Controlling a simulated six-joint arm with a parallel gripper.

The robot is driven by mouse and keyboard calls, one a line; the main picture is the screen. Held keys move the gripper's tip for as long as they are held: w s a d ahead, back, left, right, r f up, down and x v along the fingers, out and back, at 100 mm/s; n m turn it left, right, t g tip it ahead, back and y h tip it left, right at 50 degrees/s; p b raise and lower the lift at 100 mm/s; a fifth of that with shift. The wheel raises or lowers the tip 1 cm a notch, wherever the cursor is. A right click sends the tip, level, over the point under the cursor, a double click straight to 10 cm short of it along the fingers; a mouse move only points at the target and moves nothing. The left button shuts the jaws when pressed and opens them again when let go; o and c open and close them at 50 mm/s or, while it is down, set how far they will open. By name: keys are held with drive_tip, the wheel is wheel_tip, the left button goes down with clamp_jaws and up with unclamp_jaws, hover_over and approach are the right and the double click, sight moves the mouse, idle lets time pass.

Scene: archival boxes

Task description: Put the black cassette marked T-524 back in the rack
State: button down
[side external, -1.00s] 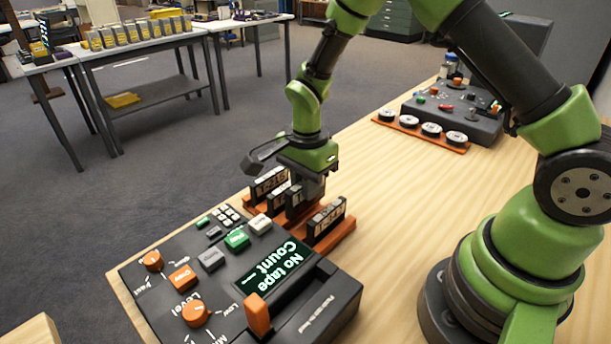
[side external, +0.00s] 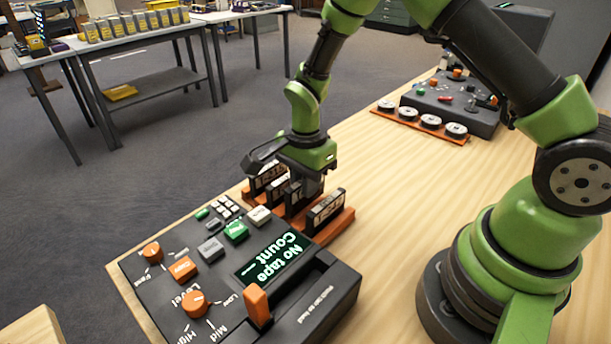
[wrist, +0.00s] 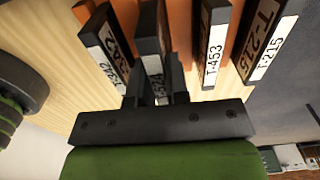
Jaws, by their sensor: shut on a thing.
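The black cassette marked T-524 (wrist: 153,66) is between my gripper's fingers in the wrist view, its white label partly covered by them. My gripper (wrist: 155,88) is shut on it. In the side external view my gripper (side external: 302,190) is low over the orange rack (side external: 340,222), with the held cassette (side external: 294,200) in line with the other cassettes. The rack also shows in the wrist view (wrist: 180,30). The cassette's lower end is hidden, so I cannot tell whether it is fully seated.
Cassette T-453 (wrist: 214,45) and cassette T-215 (wrist: 268,40) stand on one side, and another cassette (wrist: 108,45) stands close on the other. A tape deck (side external: 250,275) with a "No tape" screen is in front of the rack. Bare table lies to the right.

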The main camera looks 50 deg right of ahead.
drive_tip(key=shift+f, duration=0.15)
idle(0.3)
drive_tip(key=shift+f, duration=0.55)
drive_tip(key=shift+f, duration=0.1)
drive_tip(key=shift+f, duration=0.2)
idle(0.4)
drive_tip(key=c, duration=1)
unclamp_jaws()
drive_tip(key=shift+c, duration=0.2)
drive_tip(key=shift+r, duration=0.1)
